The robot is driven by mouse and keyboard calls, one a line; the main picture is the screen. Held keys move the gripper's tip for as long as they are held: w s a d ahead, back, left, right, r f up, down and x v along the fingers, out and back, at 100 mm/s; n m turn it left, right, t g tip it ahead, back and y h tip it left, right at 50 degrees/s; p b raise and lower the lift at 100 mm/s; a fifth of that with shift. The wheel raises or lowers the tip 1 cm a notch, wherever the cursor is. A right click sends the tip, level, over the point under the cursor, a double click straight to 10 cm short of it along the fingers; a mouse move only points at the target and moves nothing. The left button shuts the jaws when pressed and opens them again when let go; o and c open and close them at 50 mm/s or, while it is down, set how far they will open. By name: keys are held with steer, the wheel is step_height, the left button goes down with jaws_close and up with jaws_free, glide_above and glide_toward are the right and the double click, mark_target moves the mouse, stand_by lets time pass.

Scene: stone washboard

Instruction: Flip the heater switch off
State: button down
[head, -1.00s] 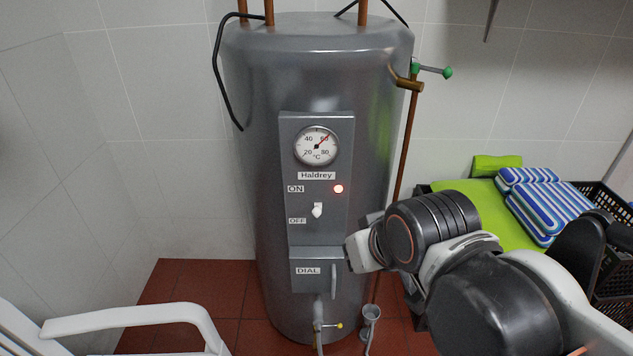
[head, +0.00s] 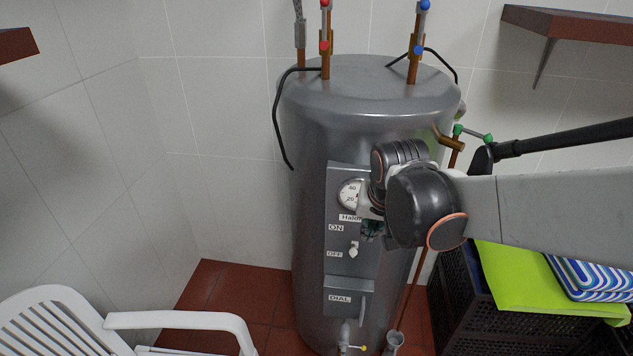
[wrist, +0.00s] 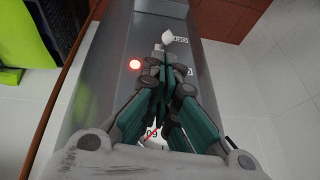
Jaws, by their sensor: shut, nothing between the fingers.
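The grey cylindrical heater (head: 310,220) stands against the tiled wall. Its front panel (head: 338,275) carries ON and OFF labels. The small white heater switch (head: 353,250) sits beside the OFF label; it also shows in the wrist view (wrist: 167,38), beyond my fingertips. I cannot tell which way its lever tilts. A red light (wrist: 135,64) on the panel glows in the wrist view; my arm hides it in the head view. My gripper (head: 371,232) is shut and empty, just above and right of the switch. Its fingertips (wrist: 159,56) point toward it; contact is unclear.
A dial gauge (head: 348,194) is partly hidden behind my gripper. A white chair (head: 180,320) stands at lower left. A black crate (head: 468,300) with green and striped cloths stands at right. Pipes with a green-handled valve (head: 472,134) run beside the heater. A shelf (head: 570,30) hangs upper right.

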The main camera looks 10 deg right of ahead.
steer(key=m+p, duration=0.1)
steer(key=p, duration=0.2)
glide_above(353, 249)
steer(key=s+d, duration=0.1)
steer(key=shift+w+d+f+m+g+p, duration=0.2)
steer(key=shift+w+f+m+g+p, duration=0.25)
steer(key=shift+f+g, duration=0.1)
steer(key=b+x, duration=0.3)
steer(key=x, duration=0.7)
steer(key=shift+s+d, duration=0.1)
steer(key=shift+s, duration=0.1)
steer(key=shift+s+t+b, duration=0.15)
steer(key=shift+t+b, duration=0.2)
